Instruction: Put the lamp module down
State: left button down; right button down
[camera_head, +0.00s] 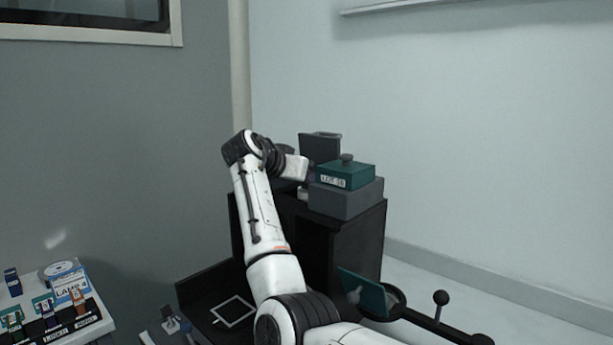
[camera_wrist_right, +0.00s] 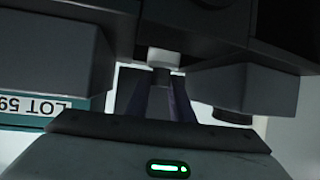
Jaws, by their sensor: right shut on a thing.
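My right gripper (camera_wrist_right: 163,100) reaches in at the upper part of a black cabinet, beside a grey box with a teal lid. In the right wrist view its dark fingers are shut on a short pale grey stem (camera_wrist_right: 165,58) below a dark body, which I take to be the lamp module. In the head view the fingers are mostly hidden by the wrist and the grey box. A dark upright housing (camera_head: 320,147) stands behind; I cannot tell whether it is part of the module. My left gripper is not in view.
The grey box (camera_head: 345,199) with its teal lid (camera_head: 346,175) sits on the black cabinet (camera_head: 358,243), close to the gripper. A low black tray (camera_head: 195,290) with a white square outline lies below. A table (camera_head: 98,322) with labelled small parts stands at left.

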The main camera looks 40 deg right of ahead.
jog(key=c, duration=1.6)
grip_release()
jog(key=shift+o, duration=0.2)
jog(key=shift+r, duration=0.25)
jog(key=b+v, duration=0.1)
jog(key=v, duration=1.1)
jog(key=shift+r, duration=0.4)
